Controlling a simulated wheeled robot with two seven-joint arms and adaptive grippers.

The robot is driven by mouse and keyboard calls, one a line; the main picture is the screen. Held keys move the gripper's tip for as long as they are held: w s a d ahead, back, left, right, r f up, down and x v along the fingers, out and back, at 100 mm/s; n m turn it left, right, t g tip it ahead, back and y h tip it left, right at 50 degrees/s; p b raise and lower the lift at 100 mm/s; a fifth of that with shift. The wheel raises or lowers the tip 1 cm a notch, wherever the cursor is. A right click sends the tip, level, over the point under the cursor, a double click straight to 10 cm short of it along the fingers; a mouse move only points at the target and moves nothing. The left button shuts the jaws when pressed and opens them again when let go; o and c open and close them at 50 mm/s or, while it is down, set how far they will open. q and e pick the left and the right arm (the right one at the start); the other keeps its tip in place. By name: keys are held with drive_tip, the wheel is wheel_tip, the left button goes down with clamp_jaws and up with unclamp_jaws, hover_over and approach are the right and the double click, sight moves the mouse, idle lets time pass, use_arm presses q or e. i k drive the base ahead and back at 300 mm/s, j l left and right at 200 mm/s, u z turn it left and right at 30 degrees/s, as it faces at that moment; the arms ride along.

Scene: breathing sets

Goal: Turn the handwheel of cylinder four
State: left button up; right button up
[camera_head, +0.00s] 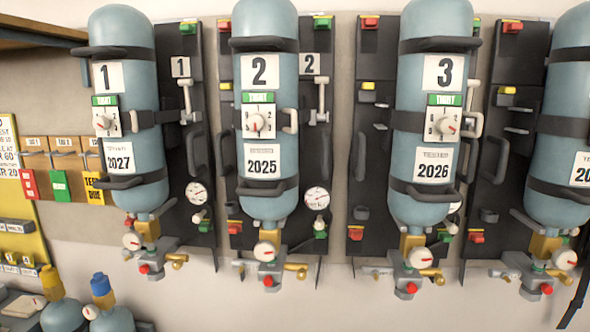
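The cylinder at the right edge (562,150), right of cylinder three, is blue-grey and hangs valve down. It is partly cut off by the picture edge, and its number plate is out of view; only "20" of its lower label (582,168) shows. Below it are a brass valve (545,246), a round white gauge (564,259) and a red knob (546,289) on a grey block. I cannot tell which part is the handwheel. Neither of my grippers is in view.
Cylinder one (123,100), cylinder two (265,100) and cylinder three (435,75) hang in a row on dark backboards, with valves and gauges below. Tags (60,183) hang at left. Smaller cylinders (110,318) stand lower left. The wall (330,300) below the row is bare.

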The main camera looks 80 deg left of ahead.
sight(563, 259)
drive_tip(key=u, duration=0.45)
drive_tip(key=l+u, duration=0.1)
drive_tip(key=u, duration=1.15)
drive_tip(key=k+u, duration=0.1)
drive_tip(key=u, duration=0.35)
drive_tip(key=k+l+u, duration=0.1)
drive_tip(key=k+u, duration=0.25)
drive_tip(key=k, duration=0.1)
